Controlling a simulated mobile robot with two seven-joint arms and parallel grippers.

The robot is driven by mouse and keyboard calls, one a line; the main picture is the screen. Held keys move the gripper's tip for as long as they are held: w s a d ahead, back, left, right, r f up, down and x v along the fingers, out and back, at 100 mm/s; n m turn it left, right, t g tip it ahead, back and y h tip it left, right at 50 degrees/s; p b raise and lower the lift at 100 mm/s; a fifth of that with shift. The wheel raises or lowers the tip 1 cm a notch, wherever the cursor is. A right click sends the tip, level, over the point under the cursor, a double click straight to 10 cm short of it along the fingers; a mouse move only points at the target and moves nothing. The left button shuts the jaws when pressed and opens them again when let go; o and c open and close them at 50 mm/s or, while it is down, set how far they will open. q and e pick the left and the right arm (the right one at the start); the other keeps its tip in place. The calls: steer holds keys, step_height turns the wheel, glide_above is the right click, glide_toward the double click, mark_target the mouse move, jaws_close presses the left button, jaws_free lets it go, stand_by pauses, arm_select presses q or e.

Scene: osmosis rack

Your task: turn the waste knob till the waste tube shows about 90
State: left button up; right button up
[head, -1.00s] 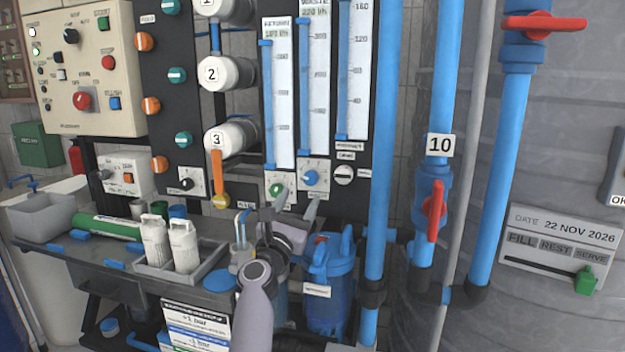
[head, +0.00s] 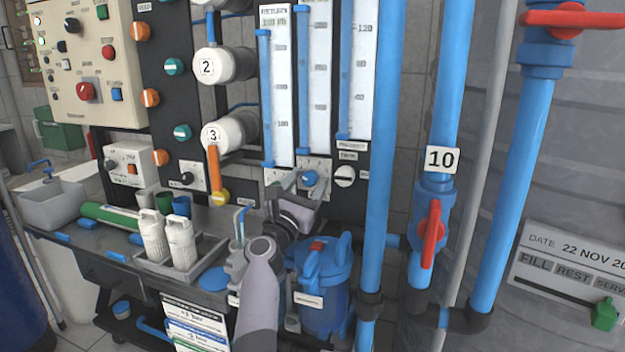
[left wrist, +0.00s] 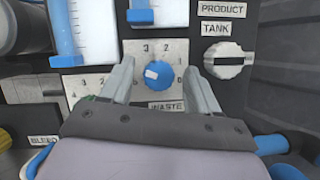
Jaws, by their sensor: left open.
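The blue waste knob (head: 310,178) sits on a pale dial plate below the tubes. In the left wrist view the knob (left wrist: 161,74) has a white mark on its left part, and the WASTE label is below it. My left gripper (left wrist: 158,82) is open, with one finger on each side of the knob and gaps visible; I cannot tell how near the tips are to the plate. In the head view my left gripper (head: 303,182) partly covers the dial. The waste tube (head: 318,90) is the middle scale; its blue column runs high, near the picture's top. My right gripper is not in view.
A white TANK knob (left wrist: 228,61) is right of the dial. A blue filter housing (head: 325,285) stands below, right of my left arm. Blue vertical pipes (head: 380,180) rise at the right. A tray (head: 205,262) with white bottles is at the left.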

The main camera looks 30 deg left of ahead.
arm_select(q)
steer(key=shift+s, duration=0.1)
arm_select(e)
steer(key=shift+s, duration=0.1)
arm_select(q)
steer(key=c, duration=1)
steer(key=shift+c, duration=0.2)
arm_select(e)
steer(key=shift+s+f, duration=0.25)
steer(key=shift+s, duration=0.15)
